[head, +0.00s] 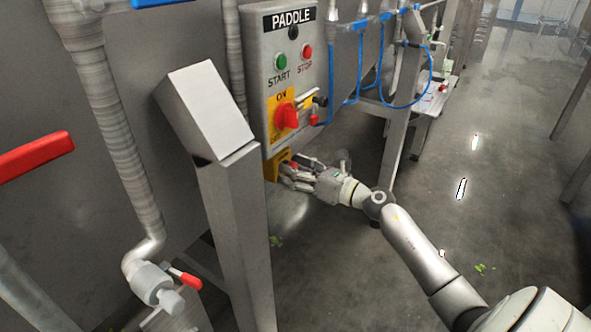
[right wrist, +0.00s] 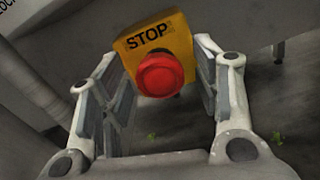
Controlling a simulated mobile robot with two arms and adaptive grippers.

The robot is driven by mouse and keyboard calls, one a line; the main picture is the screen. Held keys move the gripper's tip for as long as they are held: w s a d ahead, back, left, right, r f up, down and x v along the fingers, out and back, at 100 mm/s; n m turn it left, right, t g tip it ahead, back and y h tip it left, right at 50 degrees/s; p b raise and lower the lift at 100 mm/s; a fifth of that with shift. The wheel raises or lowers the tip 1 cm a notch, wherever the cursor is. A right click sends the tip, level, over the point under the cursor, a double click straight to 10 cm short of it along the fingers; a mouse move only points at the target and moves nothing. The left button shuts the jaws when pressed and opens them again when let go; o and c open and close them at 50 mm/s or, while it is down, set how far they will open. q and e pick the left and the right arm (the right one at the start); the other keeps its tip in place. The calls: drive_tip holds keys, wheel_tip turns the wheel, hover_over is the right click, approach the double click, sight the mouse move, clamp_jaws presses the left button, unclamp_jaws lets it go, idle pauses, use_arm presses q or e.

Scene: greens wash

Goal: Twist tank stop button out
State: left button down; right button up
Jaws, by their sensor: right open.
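The tank stop button (right wrist: 160,75) is a round red knob on a yellow box (right wrist: 183,42) marked STOP in the right wrist view. In the head view the yellow box (head: 272,165) hangs just below the grey PADDLE panel, and my right gripper's fingers partly hide it. My right gripper (head: 288,172) is open in front of the box. In the right wrist view its fingers (right wrist: 160,85) stand to the left and right of the red button, with a gap on each side. My left gripper is not in view.
The PADDLE panel (head: 311,62) above carries a green START button (head: 281,61), a red STOP button (head: 307,52) and a red rotary switch (head: 286,117). A steel post with a slanted box (head: 205,108) stands to the left. Blue hoses (head: 384,62) hang to the right.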

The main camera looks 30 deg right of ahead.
drive_tip(key=shift+c, duration=0.5)
drive_tip(key=c, duration=0.9)
